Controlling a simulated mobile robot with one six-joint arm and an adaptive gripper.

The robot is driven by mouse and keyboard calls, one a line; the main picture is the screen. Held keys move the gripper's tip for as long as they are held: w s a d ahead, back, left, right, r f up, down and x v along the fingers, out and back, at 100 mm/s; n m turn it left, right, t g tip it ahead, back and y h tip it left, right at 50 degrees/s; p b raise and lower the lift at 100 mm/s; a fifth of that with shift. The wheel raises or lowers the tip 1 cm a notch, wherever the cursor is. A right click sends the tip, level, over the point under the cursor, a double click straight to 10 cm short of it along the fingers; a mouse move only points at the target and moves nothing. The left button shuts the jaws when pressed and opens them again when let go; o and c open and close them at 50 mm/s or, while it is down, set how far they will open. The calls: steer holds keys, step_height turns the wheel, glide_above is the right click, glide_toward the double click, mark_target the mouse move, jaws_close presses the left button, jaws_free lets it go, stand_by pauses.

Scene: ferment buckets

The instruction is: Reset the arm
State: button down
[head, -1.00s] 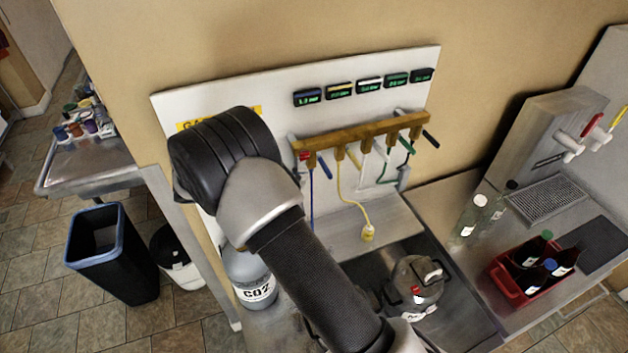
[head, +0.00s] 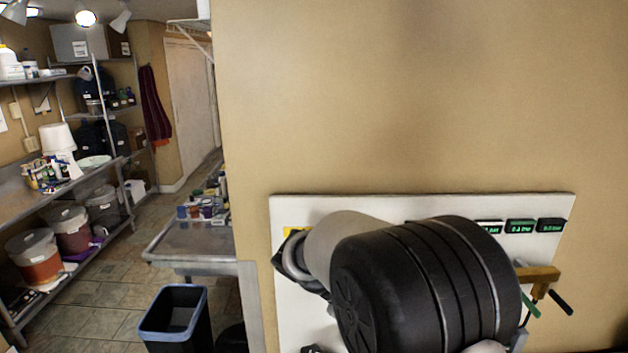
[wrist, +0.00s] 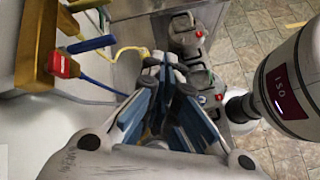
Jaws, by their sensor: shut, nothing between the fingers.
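My gripper (wrist: 163,82) is in the wrist view, with its blue and grey fingers brought together and nothing held between them. It is in front of the brass manifold (wrist: 38,65), which has a red-tagged valve with a blue handle at the left. In the head view my arm covers much of the white gas panel (head: 545,207), and the gripper itself is out of that picture. The right end of the brass manifold shows there too (head: 540,274).
Grey kegs (wrist: 183,38) stand beyond the fingers, and a yellow hose (wrist: 128,50) runs near them. In the head view a blue-rimmed bin (head: 175,320), a steel table (head: 190,243) and shelves with buckets (head: 70,228) are at the left. The tiled floor (head: 125,295) between them is clear.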

steer(key=s+a+f+m+t+y+b, duration=0.1)
steer(key=s+f+m+t+y+b, duration=0.2)
steer(key=s+m+b, duration=0.3)
steer(key=s+a+f+m+t+y+b, duration=0.1)
steer(key=s+f+m+t+y+b, duration=0.2)
steer(key=s, duration=1.4)
step_height(320, 180, down, 3)
steer(key=m+y+b, duration=0.3)
steer(key=b, duration=0.1)
steer(key=shift+r+m+y+b, duration=0.2)
steer(key=shift+m+y+b, duration=0.1)
